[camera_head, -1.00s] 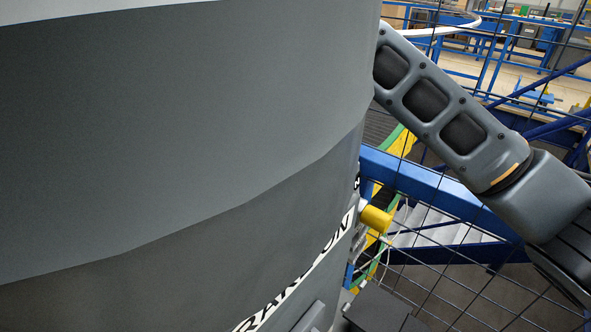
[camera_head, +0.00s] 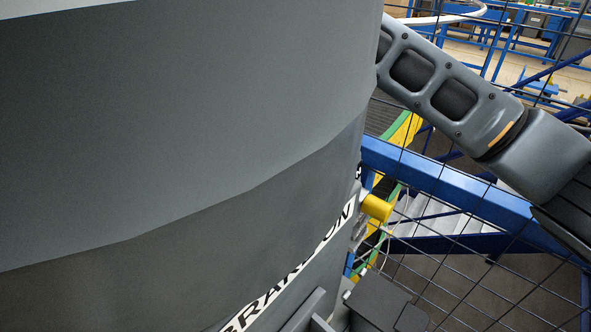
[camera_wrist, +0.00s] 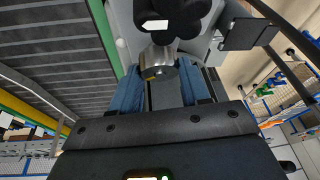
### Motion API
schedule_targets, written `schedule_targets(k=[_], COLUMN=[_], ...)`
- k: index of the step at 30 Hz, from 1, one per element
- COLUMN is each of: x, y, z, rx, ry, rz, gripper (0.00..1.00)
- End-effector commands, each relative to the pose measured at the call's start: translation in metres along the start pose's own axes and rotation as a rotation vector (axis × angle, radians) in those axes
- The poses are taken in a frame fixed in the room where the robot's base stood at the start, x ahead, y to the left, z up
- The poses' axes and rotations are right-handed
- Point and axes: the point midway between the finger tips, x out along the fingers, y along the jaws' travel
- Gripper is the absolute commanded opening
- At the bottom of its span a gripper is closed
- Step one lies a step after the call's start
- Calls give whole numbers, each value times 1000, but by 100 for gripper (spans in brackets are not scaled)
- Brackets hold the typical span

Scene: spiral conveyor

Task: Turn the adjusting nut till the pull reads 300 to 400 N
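In the wrist view two blue fingers of my gripper (camera_wrist: 158,82) stand apart, with a gap between them. A short metal cylinder (camera_wrist: 156,62) with a yellowish lower edge lies at the far end of that gap, below a dark lobed knob (camera_wrist: 178,18). It may be the adjusting nut, but I cannot tell. I see no clear contact between fingers and cylinder. My gripper does not show in the head view. No readable pull value shows in either view.
A large grey body fills the left of the head view. A yellow cylinder (camera_head: 376,208) sticks out by a blue beam (camera_head: 450,190). Black mesh fencing (camera_head: 470,290) stands at the right, with blue benches behind.

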Motion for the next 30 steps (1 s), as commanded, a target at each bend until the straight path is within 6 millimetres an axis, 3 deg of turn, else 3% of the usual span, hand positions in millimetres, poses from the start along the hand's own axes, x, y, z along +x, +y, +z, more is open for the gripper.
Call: schedule_targets(k=[3, 13, 24, 30], x=[0, -5, -60, -76], y=[0, 0, 0, 0], z=[0, 0, 0, 0], rx=[0, 1, 2, 1], ry=[0, -2, -4, 0], rz=[-1, 0, 0, -1], gripper=[56, 56, 56, 56])
